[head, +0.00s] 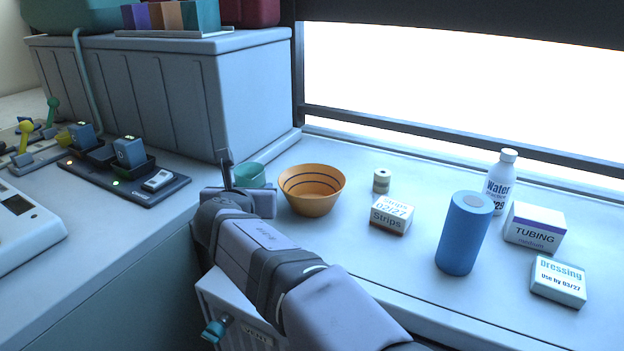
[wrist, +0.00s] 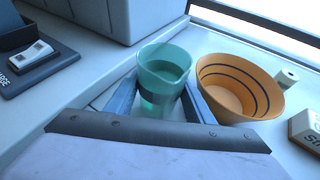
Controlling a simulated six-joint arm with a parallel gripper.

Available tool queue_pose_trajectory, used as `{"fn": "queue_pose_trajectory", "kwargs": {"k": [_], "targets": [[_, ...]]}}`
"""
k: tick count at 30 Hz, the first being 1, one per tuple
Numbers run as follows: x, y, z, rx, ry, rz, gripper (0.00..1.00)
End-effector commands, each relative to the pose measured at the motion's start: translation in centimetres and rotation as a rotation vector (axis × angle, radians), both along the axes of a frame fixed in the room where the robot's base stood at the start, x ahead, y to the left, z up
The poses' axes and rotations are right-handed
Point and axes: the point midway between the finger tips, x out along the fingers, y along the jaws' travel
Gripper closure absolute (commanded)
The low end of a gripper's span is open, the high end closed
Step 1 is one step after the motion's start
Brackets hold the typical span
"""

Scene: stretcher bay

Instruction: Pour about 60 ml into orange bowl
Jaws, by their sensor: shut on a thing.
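The orange bowl (head: 312,199) with dark stripes inside stands on the counter, and it also shows in the wrist view (wrist: 240,88). I see no liquid in it. A green translucent cup (wrist: 163,72) is between the fingers of my gripper (wrist: 160,98), upright, just left of the bowl. The cup seems to hold liquid. In the head view the cup (head: 251,175) is partly hidden behind my gripper (head: 240,180). My gripper is shut on the cup. I cannot tell whether the cup touches the counter.
A small roll (head: 382,181), a Strips box (head: 391,215), a blue cylinder (head: 463,233), a water bottle (head: 500,181), a Tubing box (head: 534,228) and a Dressing box (head: 558,281) stand to the right. A grey cabinet (head: 180,95) stands behind. A charger dock (head: 120,170) lies left.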

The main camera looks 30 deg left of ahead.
Motion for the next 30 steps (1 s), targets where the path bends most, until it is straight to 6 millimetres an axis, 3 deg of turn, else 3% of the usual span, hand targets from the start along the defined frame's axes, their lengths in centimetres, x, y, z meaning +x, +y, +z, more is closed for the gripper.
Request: {"fn": "queue_pose_trajectory", "kwargs": {"k": [12,20,27,30], "targets": [[0.0,0.0,-0.3,0.002,0.0,0.001,0.77],[0.2,-0.3,2.5,0.047,0.038,0.001,0.77],[0.7,-0.9,7.4,0.143,0.12,-0.001,0.77],[1.0,-1.3,5.8,0.191,0.166,-0.002,0.77]]}}
